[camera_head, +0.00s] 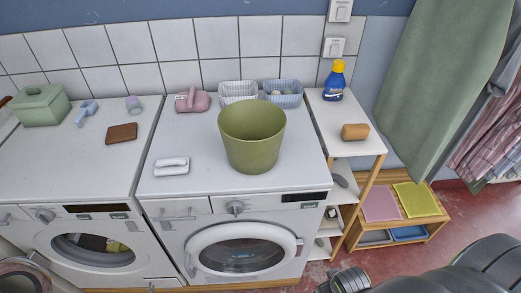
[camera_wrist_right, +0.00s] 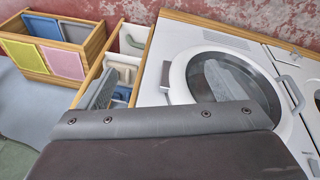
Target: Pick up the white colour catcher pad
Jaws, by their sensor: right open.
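A small white pad (camera_head: 172,166), which looks like the colour catcher pad, lies flat on top of the right-hand washing machine (camera_head: 185,205), near its front left. It is left of a large green tub (camera_head: 252,140) and apart from it. My right arm comes in at the bottom right of the head view, away from the pad. In the right wrist view my dark right gripper (camera_wrist_right: 165,120) fills the lower middle; it is open, with nothing seen in it. The pad is not visible in that view. My left gripper is not in view.
A pink box (camera_head: 192,101) and two baskets (camera_head: 238,92) stand behind the tub. A brown block (camera_head: 122,132) lies on the left machine. A narrow shelf (camera_head: 345,115) holds a blue bottle (camera_head: 334,82) and a tan block (camera_head: 355,131). A wooden box (camera_head: 425,205) stands at right.

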